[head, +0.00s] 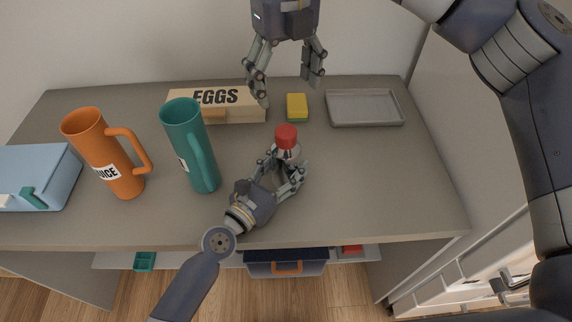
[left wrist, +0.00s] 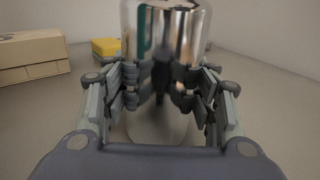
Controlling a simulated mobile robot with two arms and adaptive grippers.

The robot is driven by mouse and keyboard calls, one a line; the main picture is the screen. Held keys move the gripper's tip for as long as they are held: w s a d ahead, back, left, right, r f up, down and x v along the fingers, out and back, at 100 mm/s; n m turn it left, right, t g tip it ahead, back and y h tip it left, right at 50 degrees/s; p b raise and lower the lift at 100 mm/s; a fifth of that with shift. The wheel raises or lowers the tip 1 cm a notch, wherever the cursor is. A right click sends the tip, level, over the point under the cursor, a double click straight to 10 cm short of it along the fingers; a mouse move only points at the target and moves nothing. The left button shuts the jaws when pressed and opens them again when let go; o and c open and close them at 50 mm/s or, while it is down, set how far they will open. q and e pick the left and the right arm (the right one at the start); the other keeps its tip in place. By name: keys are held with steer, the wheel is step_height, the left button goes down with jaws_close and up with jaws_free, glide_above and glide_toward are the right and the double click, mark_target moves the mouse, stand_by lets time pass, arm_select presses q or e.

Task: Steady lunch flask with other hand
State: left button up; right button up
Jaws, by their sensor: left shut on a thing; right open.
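The lunch flask (head: 287,146) is a shiny metal cylinder with a red lid, upright on the grey counter in the head view. Its metal body fills the middle of the left wrist view (left wrist: 188,30). My left gripper (head: 284,172) is shut on the lower part of the flask, with fingers on both sides; the fingers also show in the left wrist view (left wrist: 160,90). My right gripper (head: 287,84) is open and empty, fingers pointing down, above and behind the flask, apart from it. The red lid is out of the left wrist view.
A teal pitcher (head: 180,115) and an orange juice pitcher (head: 88,130) stand left of the flask. An egg box (head: 245,114), a yellow sponge (head: 297,104) and a grey tray (head: 365,121) lie at the back. The counter (head: 390,190) is clear to the right.

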arm_select(q)
steer(key=shift+f, duration=0.15)
arm_select(e)
steer(key=shift+r, duration=0.3)
arm_select(q)
steer(key=o, duration=1.7)
